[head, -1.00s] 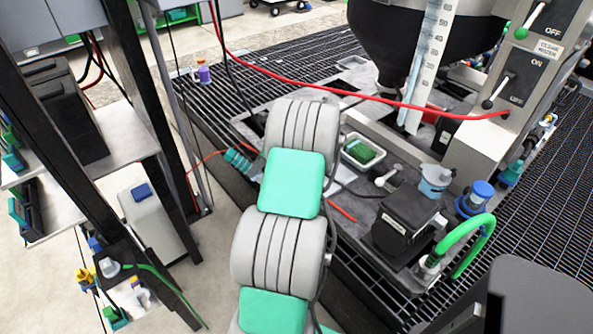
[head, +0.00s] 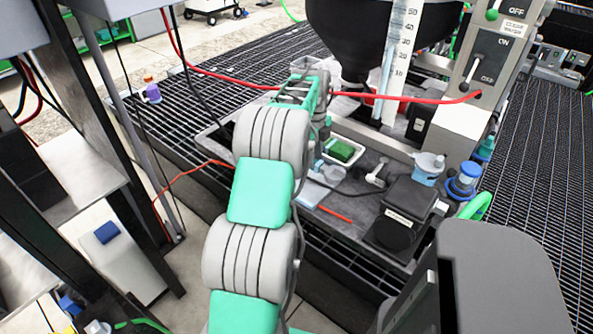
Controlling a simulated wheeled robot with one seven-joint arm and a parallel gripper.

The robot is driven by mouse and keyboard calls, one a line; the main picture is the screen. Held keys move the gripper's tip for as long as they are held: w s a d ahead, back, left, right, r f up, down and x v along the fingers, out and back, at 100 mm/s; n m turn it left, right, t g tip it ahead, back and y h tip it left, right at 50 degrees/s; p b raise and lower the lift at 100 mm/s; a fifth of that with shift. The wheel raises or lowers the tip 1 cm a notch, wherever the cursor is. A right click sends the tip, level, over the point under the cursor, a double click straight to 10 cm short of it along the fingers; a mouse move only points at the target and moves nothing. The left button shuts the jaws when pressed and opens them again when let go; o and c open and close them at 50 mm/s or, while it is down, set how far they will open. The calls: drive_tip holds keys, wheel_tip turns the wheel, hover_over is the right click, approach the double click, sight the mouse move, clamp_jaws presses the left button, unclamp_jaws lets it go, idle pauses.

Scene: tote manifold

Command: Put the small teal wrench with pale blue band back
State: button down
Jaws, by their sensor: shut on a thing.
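My arm reaches up the middle of the head view, and its far wrist (head: 314,96) is over the grey work surface (head: 345,212) in front of the dark hopper. The jaws of my gripper are hidden behind the arm, so I cannot make out the fingers or anything between them. I cannot pick out the small teal wrench with the pale blue band in this view. Its resting place cannot be made out either.
A pale tray with a green block (head: 341,150) lies right of my wrist. A black box (head: 402,213), blue-capped container (head: 466,180) and clear bottle (head: 428,168) stand farther right. A red hose (head: 430,98) crosses behind. A dark post (head: 120,120) stands at left.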

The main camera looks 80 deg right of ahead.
drive_tip(key=w+d+f, duration=0.1)
drive_tip(key=w+f, duration=0.1)
drive_tip(key=w+d+f, duration=0.1)
drive_tip(key=w+f, duration=0.1)
drive_tip(key=w+d+f, duration=0.1)
drive_tip(key=f, duration=0.1)
drive_tip(key=shift+w+d+f, duration=0.1)
drive_tip(key=shift+w+f, duration=0.1)
drive_tip(key=shift+w, duration=0.2)
wheel_tip(320, 180, down, 4)
drive_tip(key=shift+w+r+p, duration=0.1)
drive_tip(key=shift+r+p, duration=0.15)
drive_tip(key=shift+p, duration=0.05)
drive_tip(key=c, duration=1.1)
unclamp_jaws()
